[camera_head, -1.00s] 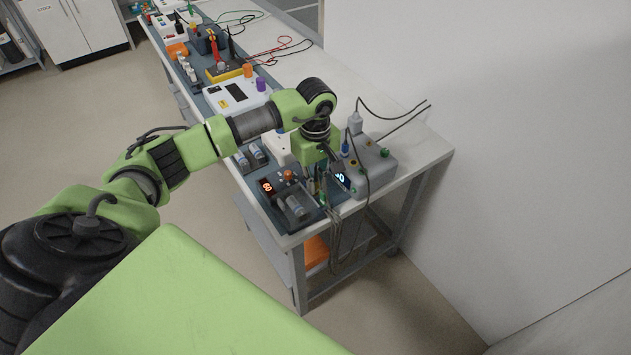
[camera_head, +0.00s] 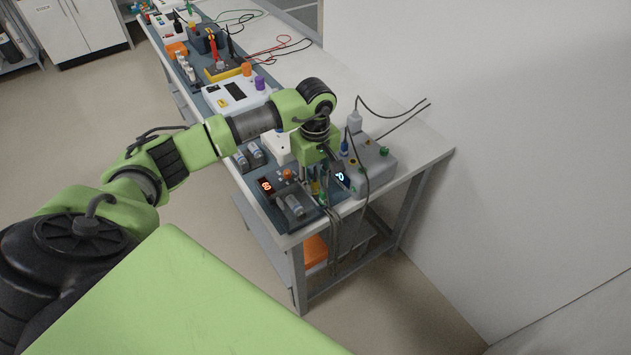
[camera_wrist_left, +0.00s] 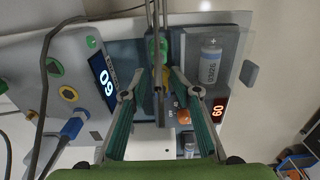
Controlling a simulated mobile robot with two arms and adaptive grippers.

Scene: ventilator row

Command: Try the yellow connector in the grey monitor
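The grey monitor (camera_head: 375,168) stands on the bench's right end. In the left wrist view the monitor (camera_wrist_left: 40,75) is at the left, with a lit display, a yellow-ringed socket (camera_wrist_left: 68,92), a green fitting (camera_wrist_left: 54,66) and a blue plug (camera_wrist_left: 72,127) with a cable. My right gripper is not in view.
A dark unit with a red display (camera_head: 266,185) and an orange knob (camera_head: 288,175) is left of the gripper. Cables (camera_head: 333,235) hang over the bench's front edge. Several other devices line the bench behind. Bare benchtop (camera_head: 415,140) lies right of the monitor.

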